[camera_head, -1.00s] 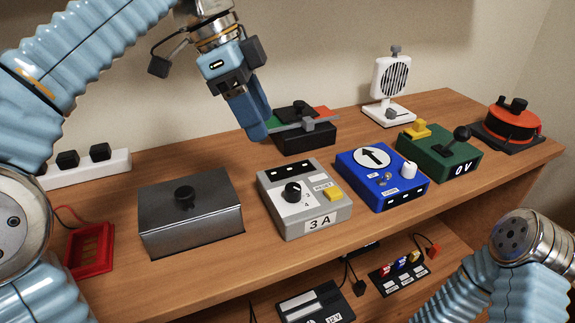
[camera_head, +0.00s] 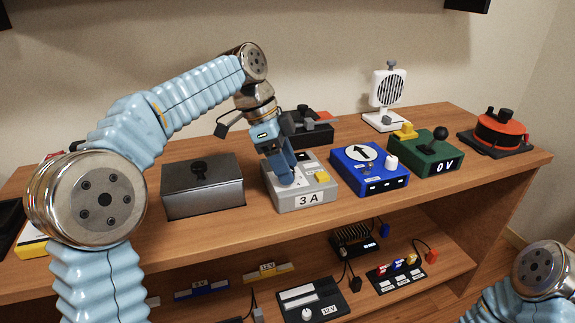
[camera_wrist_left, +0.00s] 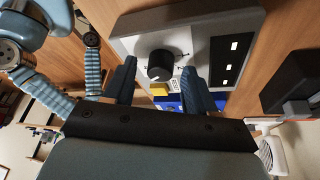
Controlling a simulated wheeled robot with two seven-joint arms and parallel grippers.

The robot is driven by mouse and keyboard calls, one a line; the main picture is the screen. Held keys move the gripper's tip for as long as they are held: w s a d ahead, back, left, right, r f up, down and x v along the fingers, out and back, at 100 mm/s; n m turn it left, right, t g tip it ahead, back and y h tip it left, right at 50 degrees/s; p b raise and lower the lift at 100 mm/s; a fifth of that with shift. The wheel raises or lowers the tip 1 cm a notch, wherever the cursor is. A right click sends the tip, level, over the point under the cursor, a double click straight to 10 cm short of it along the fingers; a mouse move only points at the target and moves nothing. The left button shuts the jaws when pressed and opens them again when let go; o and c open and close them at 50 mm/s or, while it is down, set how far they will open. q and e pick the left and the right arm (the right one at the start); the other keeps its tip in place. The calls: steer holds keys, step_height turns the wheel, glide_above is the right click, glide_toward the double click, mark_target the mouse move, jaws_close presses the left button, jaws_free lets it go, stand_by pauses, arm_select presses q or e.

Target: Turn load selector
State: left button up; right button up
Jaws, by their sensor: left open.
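The load selector is a grey box (camera_head: 302,199) marked "3 A", with a yellow button (camera_head: 322,177), in the middle of the desk in the head view. My left gripper (camera_head: 286,178) points down over its left part and hides the knob there. In the left wrist view the round black knob (camera_wrist_left: 160,66) shows on the light panel of the grey box (camera_wrist_left: 125,42). The open blue fingers (camera_wrist_left: 158,84) stand on either side of it with a gap to each. I cannot tell how deep they reach. My right gripper is out of view.
A dark metal box (camera_head: 203,187) stands left of the selector, and a blue box with an arrow dial (camera_head: 370,170) stands close on its right. A green box with a lever (camera_head: 428,158) is farther right. A black device (camera_head: 310,133) is behind.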

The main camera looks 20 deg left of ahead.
arm_select(q)
steer(key=shift+c, duration=0.5)
jaws_close()
steer(key=shift+n, duration=0.3)
steer(key=n+t, duration=0.1)
steer(key=n, duration=0.1)
steer(key=n+t, duration=0.1)
steer(key=n, duration=0.1)
steer(key=shift+s+y+b, duration=0.15)
steer(key=shift+y+b, duration=0.15)
steer(key=n+t+y, duration=0.1)
steer(key=n, duration=0.4)
steer(key=shift+d, duration=0.1)
steer(key=shift+o, duration=0.5)
jaws_free()
